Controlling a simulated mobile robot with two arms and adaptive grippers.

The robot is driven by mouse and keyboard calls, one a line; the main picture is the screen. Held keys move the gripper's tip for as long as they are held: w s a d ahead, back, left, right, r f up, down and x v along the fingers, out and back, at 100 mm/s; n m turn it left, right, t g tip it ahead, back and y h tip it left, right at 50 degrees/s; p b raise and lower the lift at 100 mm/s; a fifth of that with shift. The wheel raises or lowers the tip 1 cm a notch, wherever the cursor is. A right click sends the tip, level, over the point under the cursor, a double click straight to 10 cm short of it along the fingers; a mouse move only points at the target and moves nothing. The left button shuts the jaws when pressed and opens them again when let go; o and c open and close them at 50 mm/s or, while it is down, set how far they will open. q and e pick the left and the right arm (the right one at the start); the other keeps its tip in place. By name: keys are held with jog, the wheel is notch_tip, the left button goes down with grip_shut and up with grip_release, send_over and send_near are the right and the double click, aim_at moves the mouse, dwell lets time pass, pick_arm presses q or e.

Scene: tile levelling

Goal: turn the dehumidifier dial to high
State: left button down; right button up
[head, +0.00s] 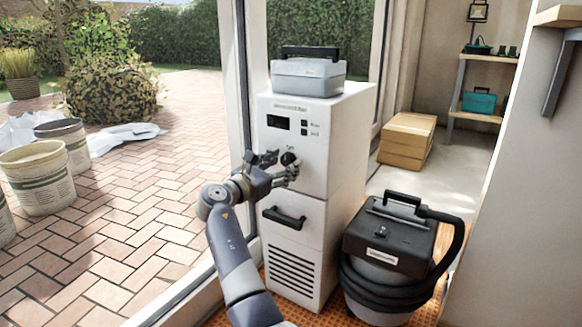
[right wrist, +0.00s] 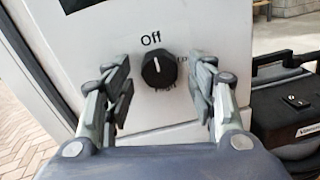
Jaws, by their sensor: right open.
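The dehumidifier (head: 340,146) is a tall white cabinet with a small dark display, a black handle and vent slots on its front. Its black dial (head: 288,158) sits on the upper front panel. In the right wrist view the dial (right wrist: 159,71) has a white pointer line aimed up at the word "Off"; other lettering to its right and below is partly hidden. My right gripper (head: 277,168) is open in front of the panel. In the right wrist view its fingers (right wrist: 163,92) stand on either side of the dial, apart from it. My left gripper is not in view.
A grey toolbox (head: 307,77) sits on top of the dehumidifier. A black and grey vacuum (head: 392,236) with a hose stands close at its right. A door frame is at its left, with buckets (head: 38,180) on the brick paving outside.

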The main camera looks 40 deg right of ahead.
jog(key=shift+r, duration=0.1)
jog(key=shift+c, duration=0.2)
jog(key=c, duration=1)
